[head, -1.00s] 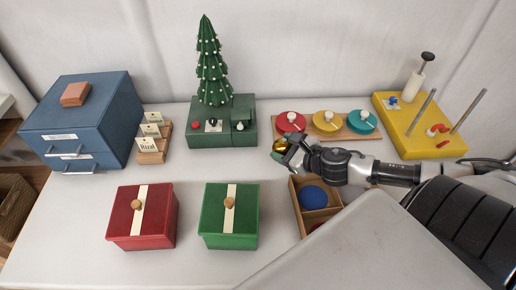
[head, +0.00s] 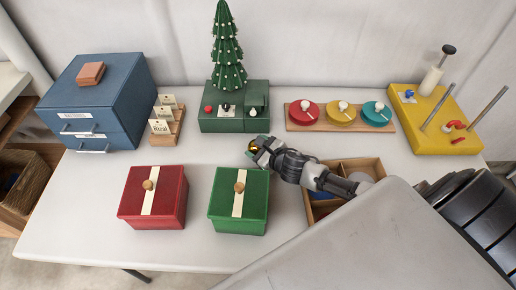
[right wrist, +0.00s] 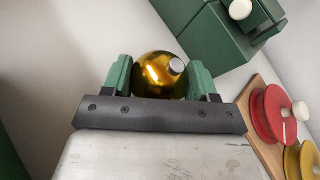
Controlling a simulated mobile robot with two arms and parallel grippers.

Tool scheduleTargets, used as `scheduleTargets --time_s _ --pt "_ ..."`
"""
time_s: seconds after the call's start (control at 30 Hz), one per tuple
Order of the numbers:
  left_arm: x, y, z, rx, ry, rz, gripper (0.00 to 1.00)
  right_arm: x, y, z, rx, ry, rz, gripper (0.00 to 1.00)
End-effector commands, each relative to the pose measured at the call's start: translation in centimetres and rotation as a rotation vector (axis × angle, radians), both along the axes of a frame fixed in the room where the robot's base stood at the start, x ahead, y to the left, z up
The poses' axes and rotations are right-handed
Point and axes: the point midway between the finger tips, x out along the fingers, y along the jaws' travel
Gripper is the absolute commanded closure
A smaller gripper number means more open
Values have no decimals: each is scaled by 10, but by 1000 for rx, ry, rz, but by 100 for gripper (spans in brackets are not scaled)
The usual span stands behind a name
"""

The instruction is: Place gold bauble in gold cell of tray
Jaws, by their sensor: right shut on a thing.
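My right gripper (head: 256,149) is shut on the gold bauble (head: 252,147) and holds it over the table, just above the green box and in front of the tree's base. In the right wrist view the shiny gold bauble (right wrist: 158,76) with its silver cap sits between the two green fingers. The wooden tray (head: 346,163) stands to the right of the green box, partly hidden by my right arm. A bit of blue shows in its left part and a pale round shape in its right part; the gold cell cannot be made out. My left gripper is not in view.
A red box (head: 160,208) and a green box (head: 235,212) stand at the front. Behind are a blue drawer cabinet (head: 97,103), a card holder (head: 169,128), a green tree base (head: 225,122), a board with coloured discs (head: 308,127) and a yellow stand (head: 425,114).

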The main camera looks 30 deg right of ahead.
Motion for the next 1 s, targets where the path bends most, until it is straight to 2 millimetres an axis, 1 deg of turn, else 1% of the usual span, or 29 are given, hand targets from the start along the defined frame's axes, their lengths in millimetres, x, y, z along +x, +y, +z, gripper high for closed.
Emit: scheduleTargets --time_s 0.03,0.27,0.37,0.4,0.57,0.77,0.87,0.97,1.0 --pt "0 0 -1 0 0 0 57 0 0 -3 1 -1 -1 64" --pt "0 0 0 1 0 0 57 0 0 -3 -1 -1 1 64" --pt "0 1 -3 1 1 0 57 0 0 -6 -1 -1 1 64" --pt "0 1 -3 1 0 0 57 0 0 -6 -2 -2 0 40" --pt "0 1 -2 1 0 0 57 0 0 -5 -1 -1 0 16" --pt "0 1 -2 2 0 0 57 0 0 -5 -1 -1 1 16" --pt "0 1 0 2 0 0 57 0 0 -2 0 -1 0 16" --pt "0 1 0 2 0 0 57 -8 -2 -1 -2 1 1 16" --pt "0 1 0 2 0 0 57 -14 -3 1 -3 1 2 16"
